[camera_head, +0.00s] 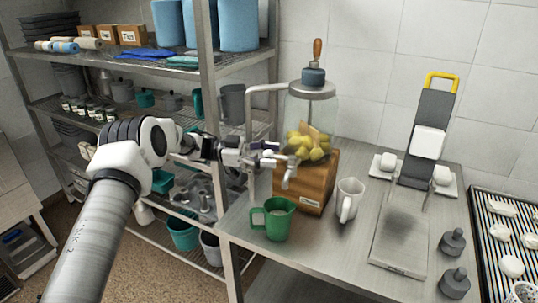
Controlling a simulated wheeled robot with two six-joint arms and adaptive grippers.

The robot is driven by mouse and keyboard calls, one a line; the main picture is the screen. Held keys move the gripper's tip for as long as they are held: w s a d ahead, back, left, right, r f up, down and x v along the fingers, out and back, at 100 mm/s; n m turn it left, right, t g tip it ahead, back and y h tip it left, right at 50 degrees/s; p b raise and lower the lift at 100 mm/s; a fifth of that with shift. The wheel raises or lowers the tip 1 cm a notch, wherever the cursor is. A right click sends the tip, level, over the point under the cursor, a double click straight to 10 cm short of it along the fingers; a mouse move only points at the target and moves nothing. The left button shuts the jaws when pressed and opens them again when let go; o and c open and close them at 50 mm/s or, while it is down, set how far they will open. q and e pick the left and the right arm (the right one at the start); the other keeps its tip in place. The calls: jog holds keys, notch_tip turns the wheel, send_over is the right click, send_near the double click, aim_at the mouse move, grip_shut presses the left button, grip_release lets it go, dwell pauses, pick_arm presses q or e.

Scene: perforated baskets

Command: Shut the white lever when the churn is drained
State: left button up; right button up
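The churn is a clear jar (322,112) with a grey lid and an upright wooden handle, standing on a wooden block (316,185). Yellow lumps (312,147) lie in the bottom of the jar, and I see no clear liquid level. My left gripper (284,160) is in front of the churn's lower left side, with its grey fingers spread apart. A small white part, perhaps the lever, shows by the fingers; I cannot tell it surely from the gripper. A green jug (278,220) stands upright below the gripper. My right gripper is out of view.
A white mug (348,200) stands right of the block. A tall dark stand with a yellow handle (441,80) and two dark knobbed weights (453,243) are farther right. A ribbed tray (489,243) holds white pieces. A metal shelf rack (207,75) stands at left.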

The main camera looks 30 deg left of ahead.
pick_arm(q)
jog(key=v, duration=1.2)
jog(key=shift+c, duration=0.3)
